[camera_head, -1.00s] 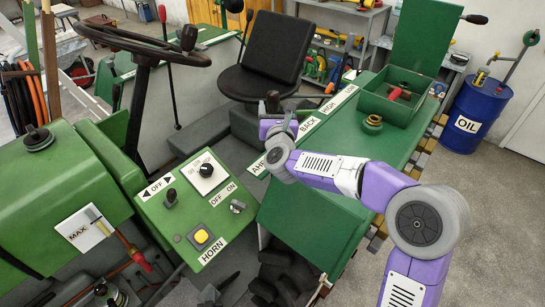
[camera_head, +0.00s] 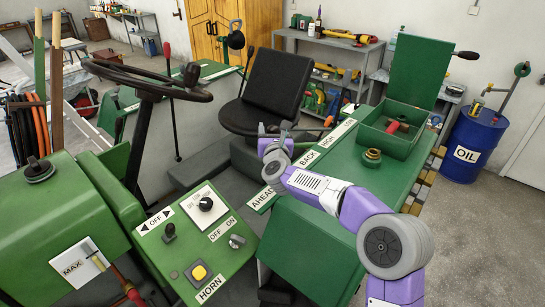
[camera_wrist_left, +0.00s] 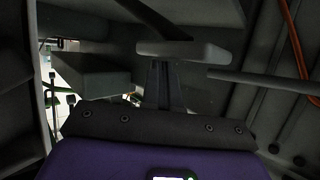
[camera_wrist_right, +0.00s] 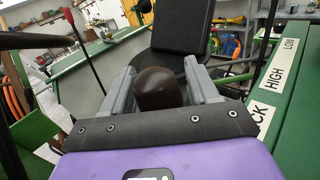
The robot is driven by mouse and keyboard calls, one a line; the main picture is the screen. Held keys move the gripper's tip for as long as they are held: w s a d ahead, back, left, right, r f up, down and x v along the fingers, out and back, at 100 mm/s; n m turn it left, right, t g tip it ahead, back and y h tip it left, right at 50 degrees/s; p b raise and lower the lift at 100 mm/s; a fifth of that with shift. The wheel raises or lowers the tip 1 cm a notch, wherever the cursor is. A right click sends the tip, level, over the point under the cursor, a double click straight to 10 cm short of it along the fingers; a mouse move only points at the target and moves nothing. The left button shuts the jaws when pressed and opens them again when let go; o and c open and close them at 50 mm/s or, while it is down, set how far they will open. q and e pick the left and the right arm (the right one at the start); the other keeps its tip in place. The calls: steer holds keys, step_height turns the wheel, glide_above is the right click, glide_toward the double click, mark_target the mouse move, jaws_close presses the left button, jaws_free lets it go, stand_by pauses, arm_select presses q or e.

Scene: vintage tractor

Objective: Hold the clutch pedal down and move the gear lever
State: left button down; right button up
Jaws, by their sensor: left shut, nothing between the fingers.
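The gear lever's dark brown knob (camera_wrist_right: 158,88) stands between the two grey fingers of my right gripper (camera_wrist_right: 160,90) in the right wrist view. The fingers sit close on both sides of it, and the gripper looks shut on it. The head view shows this gripper (camera_head: 272,138) beside the BACK label (camera_head: 308,160), in front of the seat. In the left wrist view a grey pad, seemingly the clutch pedal (camera_wrist_left: 205,52), lies in a dark space. My left gripper (camera_wrist_left: 166,85) is shut and empty, its tips at the pad. Exact contact is hard to see. The left arm is hidden in the head view.
A green dash panel (camera_head: 180,255) with switches and the steering wheel (camera_head: 145,75) stand on the left. The black seat (camera_head: 275,85) is behind the lever. A green box (camera_head: 372,135) sits on the right fender. In the left wrist view a grey rod (camera_wrist_left: 268,83) runs right of the pad.

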jaws_close()
steer(key=s+a+f+n+t, duration=0.2)
steer(key=s+a+n, duration=0.1)
steer(key=s+a, duration=0.8)
steer(key=shift+a+f+t+y, duration=0.2)
steer(key=shift+f+t+y, duration=0.1)
steer(key=shift+y, duration=0.1)
steer(key=shift+s, duration=0.1)
arm_select(q)
steer(key=shift+d, duration=0.1)
arm_select(e)
steer(key=shift+c, duration=0.6)
jaws_free()
steer(key=o, duration=0.3)
steer(key=shift+s+a+r, duration=0.1)
steer(key=shift+s, duration=0.05)
steer(key=shift+r, duration=0.1)
